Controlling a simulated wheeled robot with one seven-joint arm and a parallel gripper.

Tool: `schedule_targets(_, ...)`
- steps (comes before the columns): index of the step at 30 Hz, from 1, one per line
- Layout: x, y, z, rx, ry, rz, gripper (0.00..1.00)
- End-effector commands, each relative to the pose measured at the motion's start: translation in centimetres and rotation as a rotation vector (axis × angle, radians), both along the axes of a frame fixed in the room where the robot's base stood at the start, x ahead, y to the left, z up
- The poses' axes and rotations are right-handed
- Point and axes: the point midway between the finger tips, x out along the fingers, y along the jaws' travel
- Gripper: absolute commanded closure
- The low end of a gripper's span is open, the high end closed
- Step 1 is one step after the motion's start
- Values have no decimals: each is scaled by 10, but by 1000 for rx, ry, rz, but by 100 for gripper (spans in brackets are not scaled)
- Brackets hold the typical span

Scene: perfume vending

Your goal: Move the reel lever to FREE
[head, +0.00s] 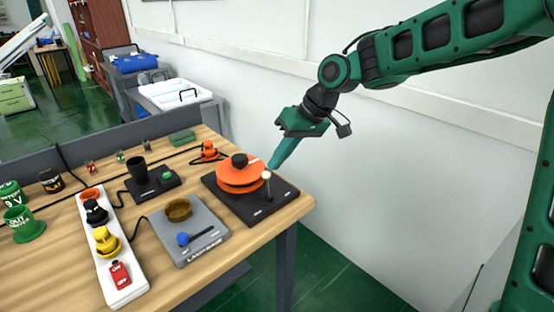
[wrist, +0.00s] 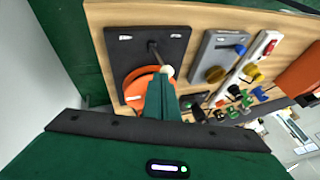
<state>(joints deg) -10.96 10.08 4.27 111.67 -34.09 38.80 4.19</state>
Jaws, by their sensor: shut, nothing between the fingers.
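The orange reel (head: 238,180) with a black knob on top sits on a black base plate (head: 284,195) at the right end of the table. The reel lever (head: 268,187) is a thin rod with a pale ball tip, standing near the plate's right side. My gripper (head: 271,166) is shut and empty, its green fingertips right by the ball. In the wrist view the fingertips (wrist: 161,78) overlap the reel (wrist: 136,86) beside the lever's ball (wrist: 167,71); I cannot tell whether they touch. Small white marks on the plate (wrist: 140,45) are too small to read.
A grey scale-like device (head: 205,240) with a blue knob stands left of the reel. The wall rises behind; free floor lies right of the table.

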Motion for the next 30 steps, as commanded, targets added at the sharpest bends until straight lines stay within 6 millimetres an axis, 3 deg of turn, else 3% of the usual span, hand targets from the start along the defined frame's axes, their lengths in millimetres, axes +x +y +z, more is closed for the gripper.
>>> schedule_targets(14,0,0,1,0,0,0,100)
schedule_targets(30,0,0,16,-1,0,-1,100)
